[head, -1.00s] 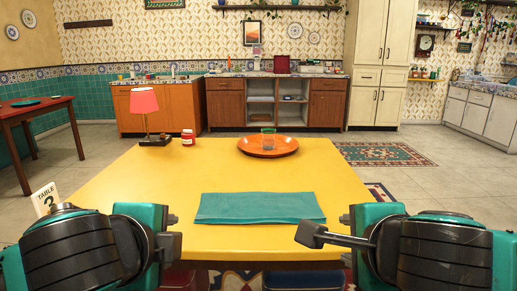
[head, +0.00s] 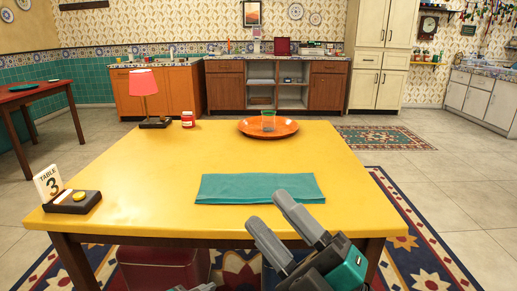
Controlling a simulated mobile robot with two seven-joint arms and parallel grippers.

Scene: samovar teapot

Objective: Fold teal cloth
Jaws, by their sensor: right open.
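The teal cloth (head: 245,187) lies flat on the yellow table (head: 140,180) as a wide, short rectangle near the front edge. My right gripper (head: 267,209) is open and empty, its two grey fingers apart and pointing up and left in the picture. One fingertip overlaps the cloth's front right part in the picture; I cannot tell whether it touches. Only a grey sliver at the bottom edge, left of centre, may be my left gripper (head: 192,288); its jaws are not visible.
A red-shaded lamp (head: 144,84) and a red jar (head: 188,120) stand at the back left. A table-number holder (head: 75,206) sits at the front left. The table around the cloth is mostly clear.

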